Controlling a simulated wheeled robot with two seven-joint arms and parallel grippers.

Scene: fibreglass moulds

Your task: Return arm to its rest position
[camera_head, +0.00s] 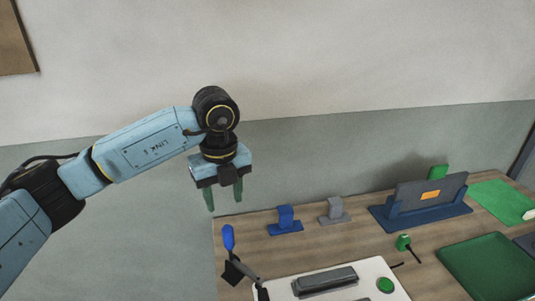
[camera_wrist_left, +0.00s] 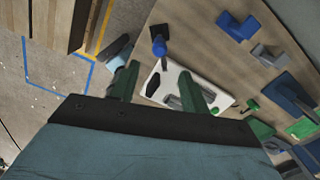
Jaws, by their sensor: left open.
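My left arm comes in from the left in the head view, with light blue links and black joints. My left gripper (camera_head: 224,196) hangs from it, pointing down, high above the table's back left edge. Its two green fingers are apart, with nothing between them. In the left wrist view the left gripper (camera_wrist_left: 162,88) shows its green fingers spread, with the table beyond and below them. My right gripper is in neither view.
The wooden table (camera_head: 238,262) bears a white panel (camera_head: 388,273) with a green button (camera_head: 385,285), a blue-knobbed lever (camera_head: 229,238), a blue bracket (camera_head: 285,220), a grey bracket (camera_head: 335,212), a dark blue stand (camera_head: 420,213) and a green tray (camera_head: 490,265). The air around the left gripper is clear.

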